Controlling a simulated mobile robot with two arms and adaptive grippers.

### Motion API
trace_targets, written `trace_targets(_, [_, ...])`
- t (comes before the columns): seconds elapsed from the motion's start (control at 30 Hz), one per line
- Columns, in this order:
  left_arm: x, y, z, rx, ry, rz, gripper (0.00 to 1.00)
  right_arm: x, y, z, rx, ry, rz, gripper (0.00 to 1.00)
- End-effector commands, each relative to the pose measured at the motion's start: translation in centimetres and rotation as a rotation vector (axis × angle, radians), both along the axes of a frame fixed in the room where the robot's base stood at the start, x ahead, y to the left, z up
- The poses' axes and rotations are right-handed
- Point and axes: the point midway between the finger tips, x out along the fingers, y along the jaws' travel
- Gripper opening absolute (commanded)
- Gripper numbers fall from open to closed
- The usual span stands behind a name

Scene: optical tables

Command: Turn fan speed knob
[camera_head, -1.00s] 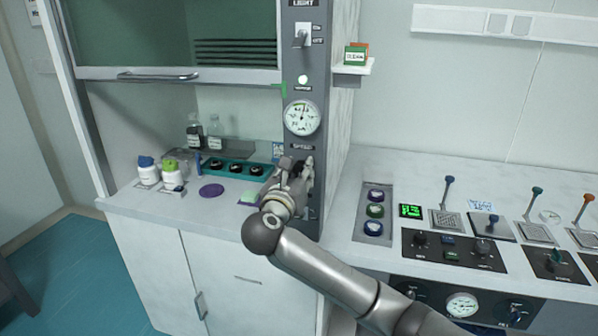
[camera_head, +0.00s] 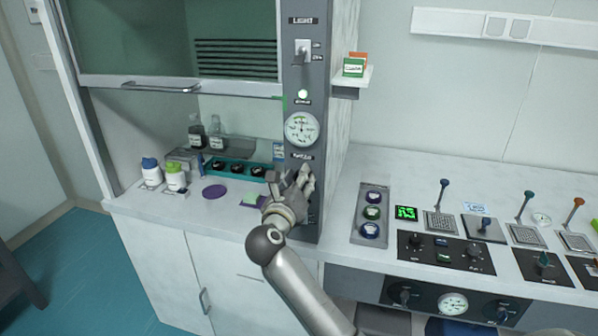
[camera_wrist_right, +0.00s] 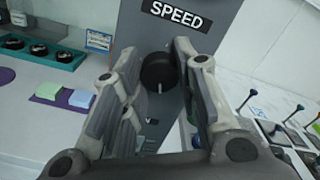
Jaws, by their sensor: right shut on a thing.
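In the head view my right gripper (camera_head: 298,188) is against the lower part of the panel (camera_head: 302,75) and hides the knob. My left gripper is not in view.
White bottles (camera_head: 151,174) and a teal tray (camera_head: 221,168) stand left in the hood. A bench with levers (camera_head: 443,194) and control boxes is to the right.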

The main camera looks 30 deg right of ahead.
Motion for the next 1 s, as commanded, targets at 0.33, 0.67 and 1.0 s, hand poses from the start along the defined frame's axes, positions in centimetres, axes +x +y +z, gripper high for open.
trace_targets(0.33, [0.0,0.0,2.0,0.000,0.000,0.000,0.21,0.0,0.1,-0.1,-0.073,0.092,0.001,0.05])
trace_targets(0.67, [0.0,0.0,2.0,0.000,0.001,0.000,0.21,0.0,0.0,-0.2,-0.083,0.103,0.001,0.05])
trace_targets(1.0, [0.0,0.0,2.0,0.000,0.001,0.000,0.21,0.0,0.0,-0.2,-0.082,0.101,0.001,0.51])
